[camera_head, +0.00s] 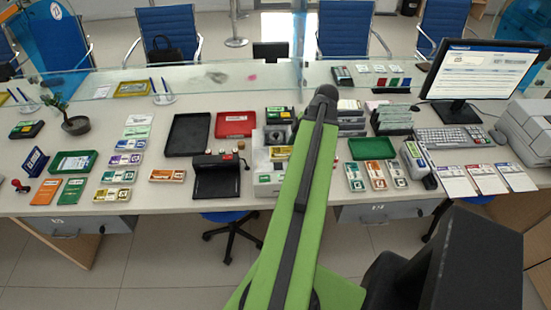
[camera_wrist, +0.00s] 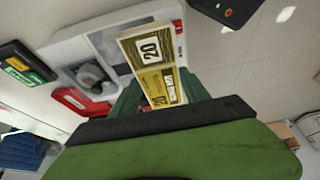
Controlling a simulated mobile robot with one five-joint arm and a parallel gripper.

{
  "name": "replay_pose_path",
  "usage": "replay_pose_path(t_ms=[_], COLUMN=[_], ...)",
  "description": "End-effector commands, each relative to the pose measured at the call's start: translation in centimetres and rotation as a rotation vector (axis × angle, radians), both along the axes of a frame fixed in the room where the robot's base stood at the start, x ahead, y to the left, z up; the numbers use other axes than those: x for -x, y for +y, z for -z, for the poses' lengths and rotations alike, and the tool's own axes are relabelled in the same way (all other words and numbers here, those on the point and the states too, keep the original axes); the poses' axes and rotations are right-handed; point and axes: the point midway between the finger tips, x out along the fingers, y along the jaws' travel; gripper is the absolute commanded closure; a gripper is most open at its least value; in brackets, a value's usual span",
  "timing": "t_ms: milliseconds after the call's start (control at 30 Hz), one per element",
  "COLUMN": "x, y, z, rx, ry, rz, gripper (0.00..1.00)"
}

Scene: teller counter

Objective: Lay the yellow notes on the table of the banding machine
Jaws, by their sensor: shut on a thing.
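The yellow notes (camera_wrist: 157,62), a bundle marked 20, are gripped between the dark green fingers of my gripper (camera_wrist: 158,92) in the wrist view. Their far end sticks out over a white machine (camera_wrist: 112,36) with a round grey part, which looks like the banding machine. I cannot tell whether the notes touch it. In the head view, a yellow bundle (camera_head: 280,153) shows just left of my green arm, above the white machine (camera_head: 268,186). My arm hides the gripper and part of the machine there.
A red tray (camera_head: 235,124) and a black tray (camera_head: 188,135) lie left of the machine. A black device with knobs (camera_head: 216,178) stands close by on the left. A green tray (camera_head: 372,148) and several note bundles lie to the right. The monitor (camera_head: 480,70) stands at the far right.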

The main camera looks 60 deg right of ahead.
Motion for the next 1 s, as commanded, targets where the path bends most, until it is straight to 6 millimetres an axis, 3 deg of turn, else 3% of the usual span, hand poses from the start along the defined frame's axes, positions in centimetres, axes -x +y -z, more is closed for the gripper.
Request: replay_pose_path(t_ms=[33, 100, 300, 533, 767, 1000], x=[-1.5, -3.3, -6.5, -6.9, -6.9, -6.9], y=[-0.7, -1.1, -1.8, -1.8, -1.7, -1.7], z=[1.8, 2.8, 4.3, 4.6, 8.5, 8.1], rx=[0.000, 0.000, 0.000, 0.000, -0.001, 0.000], ry=[0.000, 0.000, 0.000, -0.001, -0.001, 0.000], rz=[-0.005, -0.007, -0.006, -0.006, -0.008, -0.008], gripper=[0.89, 0.89, 0.89, 0.89, 0.89, 0.89])
